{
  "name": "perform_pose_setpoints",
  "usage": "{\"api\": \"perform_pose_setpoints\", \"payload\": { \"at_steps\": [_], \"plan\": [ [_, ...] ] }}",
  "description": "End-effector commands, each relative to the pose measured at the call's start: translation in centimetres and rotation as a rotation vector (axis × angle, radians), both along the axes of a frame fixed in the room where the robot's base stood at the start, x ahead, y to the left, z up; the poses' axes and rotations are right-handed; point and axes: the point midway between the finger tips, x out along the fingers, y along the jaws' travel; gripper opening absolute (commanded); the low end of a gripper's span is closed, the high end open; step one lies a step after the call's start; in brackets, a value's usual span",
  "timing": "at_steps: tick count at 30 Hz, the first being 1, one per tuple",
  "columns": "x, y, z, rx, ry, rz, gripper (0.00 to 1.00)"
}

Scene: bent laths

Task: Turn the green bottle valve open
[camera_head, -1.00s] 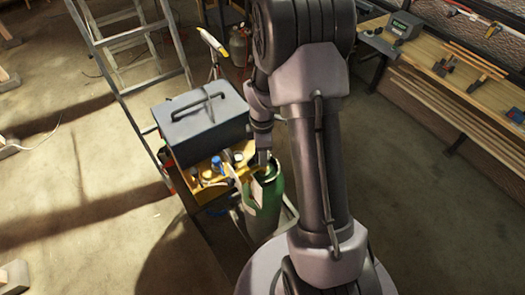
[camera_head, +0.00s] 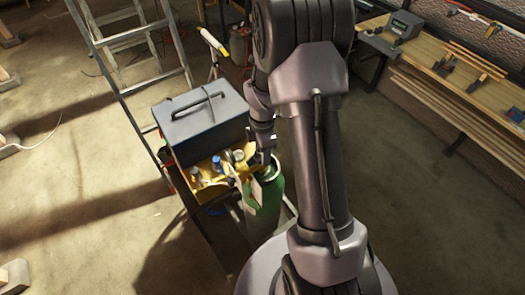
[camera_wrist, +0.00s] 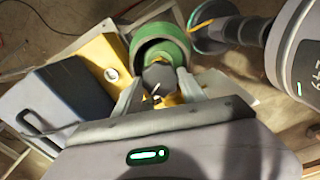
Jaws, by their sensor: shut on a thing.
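The green bottle (camera_head: 268,198) stands upright beside the yellow cart, at the middle of the head view. Its green collar (camera_wrist: 150,30) shows at the top of the wrist view. A dark valve knob (camera_wrist: 158,74) sits within the collar, on the side near me. My gripper (camera_wrist: 158,90) is over the bottle top, its two fingers on either side of the knob and shut on it. In the head view my gripper (camera_head: 266,157) points down at the bottle, and the knob is hidden there.
A grey toolbox (camera_head: 203,122) stands close left of the bottle, with a yellow tray (camera_head: 215,185) of small items in front. A ladder (camera_head: 125,60) leans behind at left. A workbench (camera_head: 455,75) runs along the right. Floor at left is mostly clear.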

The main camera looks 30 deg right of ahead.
Motion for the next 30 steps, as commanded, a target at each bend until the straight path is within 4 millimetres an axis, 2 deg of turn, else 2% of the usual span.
{"api": "perform_pose_setpoints", "payload": {
  "at_steps": [2, 3, 6, 14, 17, 20, 30],
  "plan": [
    [0.1, 0.0, 0.1, -0.002, -0.004, 0.002, 0.08],
    [0.1, 0.0, 0.1, -0.002, -0.003, 0.002, 0.54],
    [0.1, 0.0, 0.1, -0.002, -0.003, 0.001, 0.7],
    [0.0, 0.0, 0.1, 0.0, -0.001, 0.0, 0.7],
    [0.1, 0.0, 0.7, 0.0, -0.001, 0.0, 0.7],
    [0.1, 0.0, 2.7, -0.001, -0.004, -0.001, 0.7],
    [0.1, 0.0, 13.6, -0.002, -0.006, 0.0, 0.7]
  ]
}}
